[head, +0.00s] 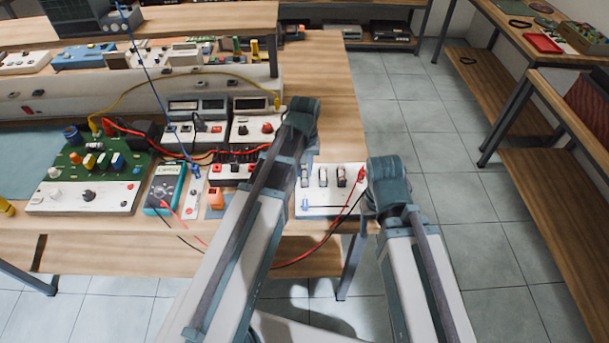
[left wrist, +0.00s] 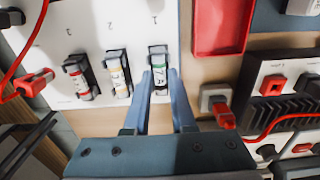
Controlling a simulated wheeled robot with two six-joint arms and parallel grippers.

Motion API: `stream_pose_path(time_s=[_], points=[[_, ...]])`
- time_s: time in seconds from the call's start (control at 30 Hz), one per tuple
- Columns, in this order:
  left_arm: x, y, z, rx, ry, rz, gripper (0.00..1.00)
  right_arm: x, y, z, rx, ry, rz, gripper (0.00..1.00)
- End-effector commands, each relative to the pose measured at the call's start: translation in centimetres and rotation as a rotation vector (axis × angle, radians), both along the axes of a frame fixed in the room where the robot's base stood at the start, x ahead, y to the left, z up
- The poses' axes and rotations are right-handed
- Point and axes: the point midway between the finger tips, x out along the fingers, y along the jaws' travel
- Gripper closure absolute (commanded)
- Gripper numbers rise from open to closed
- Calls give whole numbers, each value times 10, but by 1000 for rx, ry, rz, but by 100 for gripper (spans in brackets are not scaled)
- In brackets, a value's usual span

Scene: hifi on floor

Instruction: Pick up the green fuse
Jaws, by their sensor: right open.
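The green fuse (left wrist: 159,78) sits in the clip marked 1 on a white panel (left wrist: 95,25), in the left wrist view. The two fingers of my left gripper (left wrist: 160,76) reach down on either side of it. I cannot tell whether they touch it. A cream fuse (left wrist: 119,77) and a red-marked fuse (left wrist: 78,80) sit in clips to its left. In the head view, my left gripper (head: 307,157) is over the left part of the panel (head: 322,199), and my arm partly hides the green fuse. My open right gripper (head: 371,190) is at the panel's right edge.
A red plug (left wrist: 35,82) with a cable stands on the panel near my right gripper. A red tray (left wrist: 218,28) and a grey connector with a red plug (left wrist: 222,112) lie close on the right. Meters and a green circuit board (head: 100,155) crowd the bench to the left.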

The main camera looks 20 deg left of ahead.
Motion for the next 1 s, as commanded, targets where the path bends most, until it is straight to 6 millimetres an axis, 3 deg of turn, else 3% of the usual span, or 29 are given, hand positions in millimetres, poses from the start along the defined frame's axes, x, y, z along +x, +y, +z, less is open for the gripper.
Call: stream_pose_path(time_s=[0.03,0.1,0.67,1.0], points=[[0,0,0,0,0,0,87,0,0,0,0,0,0,41],[0,0,0,0,0,0,100,0,0,0,0,0,0,41],[0,0,5,0,0,0,100,0,0,5,0,0,0,41],[1,4,36,0,1,-1,100,0,0,36,0,0,0,41]])
